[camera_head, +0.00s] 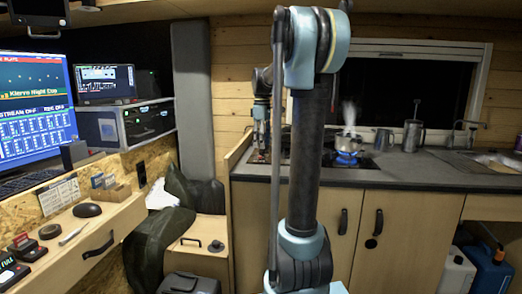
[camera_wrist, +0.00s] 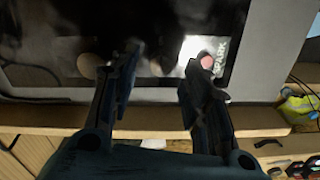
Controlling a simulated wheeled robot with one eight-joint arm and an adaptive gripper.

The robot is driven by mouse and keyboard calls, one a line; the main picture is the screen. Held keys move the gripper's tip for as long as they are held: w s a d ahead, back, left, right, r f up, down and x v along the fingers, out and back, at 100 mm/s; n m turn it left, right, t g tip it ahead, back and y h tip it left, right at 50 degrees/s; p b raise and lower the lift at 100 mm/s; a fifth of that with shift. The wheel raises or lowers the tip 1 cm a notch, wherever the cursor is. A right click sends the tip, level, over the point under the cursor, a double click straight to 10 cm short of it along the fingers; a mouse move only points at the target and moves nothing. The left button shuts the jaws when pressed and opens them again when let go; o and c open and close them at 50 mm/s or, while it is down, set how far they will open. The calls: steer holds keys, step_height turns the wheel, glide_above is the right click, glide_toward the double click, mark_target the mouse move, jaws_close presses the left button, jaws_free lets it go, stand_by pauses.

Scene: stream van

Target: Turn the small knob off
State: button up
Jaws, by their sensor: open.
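In the wrist view a dark hob panel (camera_wrist: 60,45) lies under my gripper (camera_wrist: 162,60). The two fingers are apart, with nothing clearly held between them. A round brownish knob-like shape (camera_wrist: 88,66) shows left of the left finger. A pink round button (camera_wrist: 208,61) on a pale label reading "PARK" or "SPARK" is beside the right fingertip. Dark blur between the fingers hides whether another knob is there; I cannot tell which is the small knob. In the head view my gripper (camera_head: 262,146) is low over the counter's left end, partly behind my arm.
A steaming pot (camera_head: 348,142) stands over a blue flame (camera_head: 346,158) right of my arm. A wooden panel edge (camera_head: 238,152) bounds the counter's left end. A window (camera_head: 415,95) is behind.

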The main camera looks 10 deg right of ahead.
mark_target(262, 151)
steer(key=shift+f, duration=1.65)
steer(key=shift+c, duration=0.5)
jaws_close()
